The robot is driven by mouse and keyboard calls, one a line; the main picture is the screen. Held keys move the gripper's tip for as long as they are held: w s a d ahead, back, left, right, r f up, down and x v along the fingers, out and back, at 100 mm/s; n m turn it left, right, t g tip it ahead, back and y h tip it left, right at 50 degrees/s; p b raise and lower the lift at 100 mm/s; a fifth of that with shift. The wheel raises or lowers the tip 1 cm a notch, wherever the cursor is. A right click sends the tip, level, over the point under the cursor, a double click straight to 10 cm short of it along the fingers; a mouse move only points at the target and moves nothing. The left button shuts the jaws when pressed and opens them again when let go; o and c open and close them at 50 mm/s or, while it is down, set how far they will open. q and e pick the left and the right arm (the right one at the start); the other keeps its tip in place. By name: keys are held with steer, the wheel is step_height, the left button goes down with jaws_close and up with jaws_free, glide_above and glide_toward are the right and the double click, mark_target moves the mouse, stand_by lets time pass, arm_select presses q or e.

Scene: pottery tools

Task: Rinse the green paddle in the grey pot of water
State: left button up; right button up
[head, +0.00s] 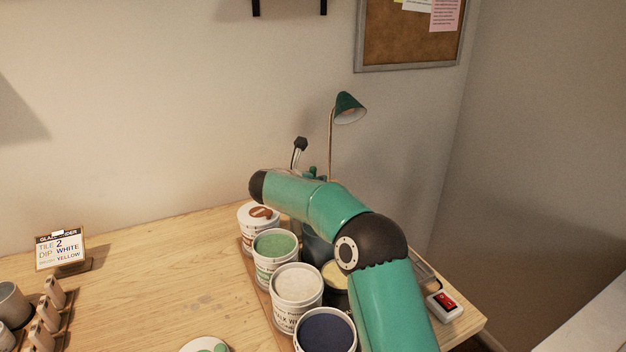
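My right arm (310,200) comes in from the lower right and bends left over the row of tubs. Its gripper does not show; it seems hidden behind the arm. A dark blue-grey vessel (316,248) is mostly covered by the arm. I cannot tell if it is the grey pot, and no water shows. No green paddle can be made out. Small green knobs (313,172) and a dark-tipped, light-stemmed thing (299,150) stick up behind the arm; I cannot tell what they belong to. My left gripper is out of view.
Open tubs stand close together: brown-marked (259,214), green (275,247), white (297,285), dark blue (325,332). A green lamp (349,108) stands behind. A red-switch box (443,306) sits near the right table edge. A card (60,248) and wooden rack (50,310) are left.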

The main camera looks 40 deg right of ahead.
steer(key=v, duration=1.1)
steer(key=shift+a, duration=0.15)
